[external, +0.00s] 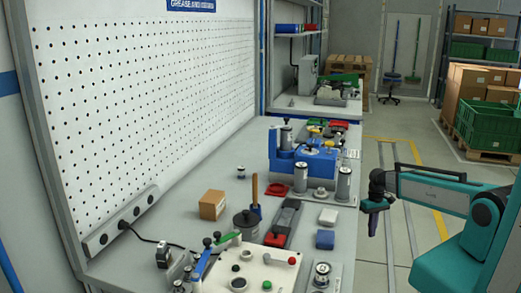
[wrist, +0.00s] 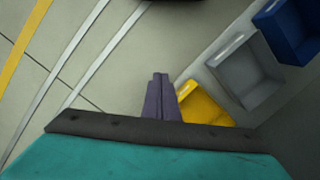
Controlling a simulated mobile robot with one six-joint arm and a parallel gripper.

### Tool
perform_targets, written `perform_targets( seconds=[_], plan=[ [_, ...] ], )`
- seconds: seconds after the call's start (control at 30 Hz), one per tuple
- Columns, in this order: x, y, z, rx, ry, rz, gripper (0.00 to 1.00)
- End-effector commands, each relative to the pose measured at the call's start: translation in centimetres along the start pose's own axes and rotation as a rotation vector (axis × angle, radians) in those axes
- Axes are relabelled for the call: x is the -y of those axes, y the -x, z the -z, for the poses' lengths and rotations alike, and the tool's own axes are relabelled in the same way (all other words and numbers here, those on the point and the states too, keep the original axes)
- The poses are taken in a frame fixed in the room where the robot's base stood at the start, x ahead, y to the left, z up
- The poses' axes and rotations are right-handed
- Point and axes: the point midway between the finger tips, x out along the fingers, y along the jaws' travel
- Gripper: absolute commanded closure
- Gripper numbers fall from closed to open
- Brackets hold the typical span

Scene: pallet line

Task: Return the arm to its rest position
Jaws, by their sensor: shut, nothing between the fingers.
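My gripper (external: 372,231) hangs at the end of my teal arm in the external view, pointing down over the floor just right of the bench edge. Its fingers are together and hold nothing. In the wrist view the two purple-grey fingers (wrist: 160,78) lie side by side with no gap, above the floor and next to a yellow bin. The arm reaches in from the right side of the external view and touches nothing visible.
The workbench (external: 180,210) carries a cardboard box (external: 212,204), a blue fixture (external: 308,163) and several small parts. In the wrist view, yellow (wrist: 203,105), grey (wrist: 242,80) and blue bins (wrist: 292,28) stand at right. Open floor lies at left.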

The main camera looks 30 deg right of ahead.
Motion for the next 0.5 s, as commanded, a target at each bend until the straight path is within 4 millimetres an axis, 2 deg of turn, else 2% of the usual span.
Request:
perform_targets(
  seconds=[0.03, 0.2, 0.5],
  plan=[
    [0.6, -1.0, -1.1, 0.020, 0.008, -0.002, 1.00],
    [2.0, -4.2, -4.1, 0.074, 0.031, -0.009, 1.00],
    [4.0, -9.4, -10.2, 0.170, 0.071, -0.027, 1.00]
  ],
)
